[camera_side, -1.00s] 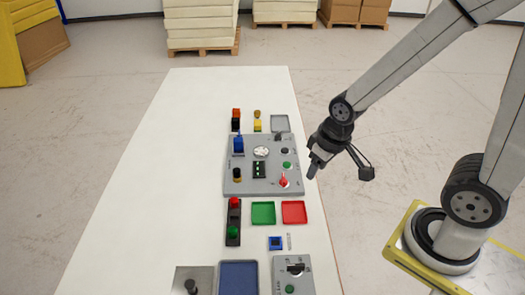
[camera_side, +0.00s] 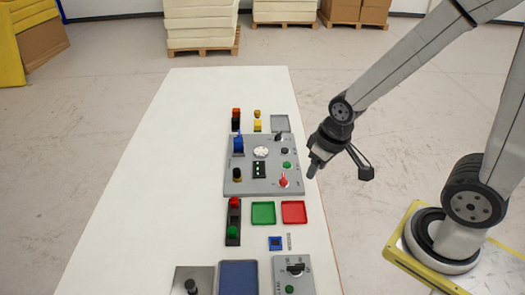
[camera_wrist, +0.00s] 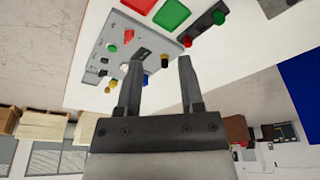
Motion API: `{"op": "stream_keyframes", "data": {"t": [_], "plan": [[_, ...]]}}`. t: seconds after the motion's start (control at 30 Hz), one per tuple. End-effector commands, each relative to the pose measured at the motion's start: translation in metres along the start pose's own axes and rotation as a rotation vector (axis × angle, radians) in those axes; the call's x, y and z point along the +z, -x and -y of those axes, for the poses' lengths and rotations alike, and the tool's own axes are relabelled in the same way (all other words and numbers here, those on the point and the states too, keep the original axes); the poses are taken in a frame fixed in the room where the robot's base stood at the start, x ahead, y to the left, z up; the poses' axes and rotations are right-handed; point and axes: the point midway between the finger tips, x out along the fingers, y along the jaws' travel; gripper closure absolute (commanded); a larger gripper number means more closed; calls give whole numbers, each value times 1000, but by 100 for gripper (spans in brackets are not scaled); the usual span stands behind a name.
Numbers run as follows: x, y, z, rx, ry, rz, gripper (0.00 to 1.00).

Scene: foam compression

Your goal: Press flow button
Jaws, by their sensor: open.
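The grey control panel (camera_side: 263,183) lies on the white table, with several controls on it. They include a green button (camera_side: 287,165), a black button (camera_side: 285,151), a red lever switch (camera_side: 283,182) and a round white dial (camera_side: 261,152). The labels are too small to read, so I cannot tell which control is the flow button. My gripper (camera_side: 312,170) hangs just right of the panel, beyond the table edge, touching nothing. In the wrist view my gripper (camera_wrist: 160,72) has its fingers apart and empty, with the panel (camera_wrist: 145,48) beyond them.
A box with red and green buttons (camera_side: 234,219) stands below the panel, beside a green tray (camera_side: 263,213) and a red tray (camera_side: 294,212). Another grey panel (camera_side: 292,277) and a blue tray (camera_side: 238,277) lie nearest. The table's left side is clear.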

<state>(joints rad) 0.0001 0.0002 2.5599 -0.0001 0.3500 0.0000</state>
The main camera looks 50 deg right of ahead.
Motion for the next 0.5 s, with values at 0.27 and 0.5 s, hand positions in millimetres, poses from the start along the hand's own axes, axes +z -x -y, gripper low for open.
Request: {"op": "stream_keyframes", "data": {"t": [0.27,0.5], "plan": [[0,0,0,0,0,0,100],[0,0,0,0,0,0,100]]}}
